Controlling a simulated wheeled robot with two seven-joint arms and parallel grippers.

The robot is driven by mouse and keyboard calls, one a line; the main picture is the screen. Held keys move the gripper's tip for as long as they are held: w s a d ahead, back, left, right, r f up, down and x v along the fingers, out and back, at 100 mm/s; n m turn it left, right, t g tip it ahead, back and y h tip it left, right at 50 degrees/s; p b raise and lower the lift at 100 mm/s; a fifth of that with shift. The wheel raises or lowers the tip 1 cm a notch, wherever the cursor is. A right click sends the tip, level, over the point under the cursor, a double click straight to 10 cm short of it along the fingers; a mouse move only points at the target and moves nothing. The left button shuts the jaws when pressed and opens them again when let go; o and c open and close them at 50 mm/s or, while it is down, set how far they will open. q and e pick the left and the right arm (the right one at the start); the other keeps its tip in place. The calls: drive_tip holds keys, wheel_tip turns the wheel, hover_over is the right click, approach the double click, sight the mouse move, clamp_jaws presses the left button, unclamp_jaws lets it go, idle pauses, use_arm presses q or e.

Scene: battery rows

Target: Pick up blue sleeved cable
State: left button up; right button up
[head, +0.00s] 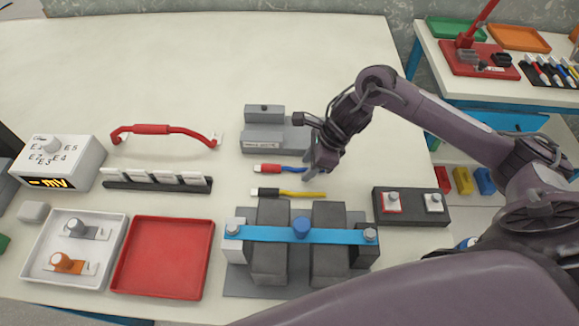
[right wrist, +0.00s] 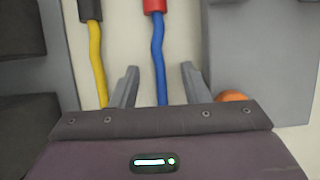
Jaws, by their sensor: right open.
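The blue sleeved cable (head: 283,169) lies on the table with its red end to the left in the head view. In the right wrist view the blue cable (right wrist: 158,60) runs down between the two fingers of my right gripper (right wrist: 156,85), which are apart on either side of it. In the head view my right gripper (head: 310,160) is over the cable's right end and hides it. A yellow cable (head: 303,194) with a black end lies parallel, nearer the front; it also shows left of the fingers in the right wrist view (right wrist: 97,60). My left gripper is not in view.
A grey block fixture (head: 262,137) stands just behind the blue cable. The battery blocks (head: 268,262) with a blue bar (head: 270,234) stand in front. A dark two-switch box (head: 412,220) is at right. A red tray (head: 165,257) is at front left.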

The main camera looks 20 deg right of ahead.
clamp_jaws()
drive_tip(key=shift+r, duration=0.1)
drive_tip(key=shift+w+r, duration=0.1)
drive_tip(key=shift+r, duration=0.5)
wheel_tip(320, 180, up, 5)
drive_tip(key=shift+r, duration=0.2)
wheel_tip(320, 180, up, 13)
drive_tip(key=p, duration=0.4)
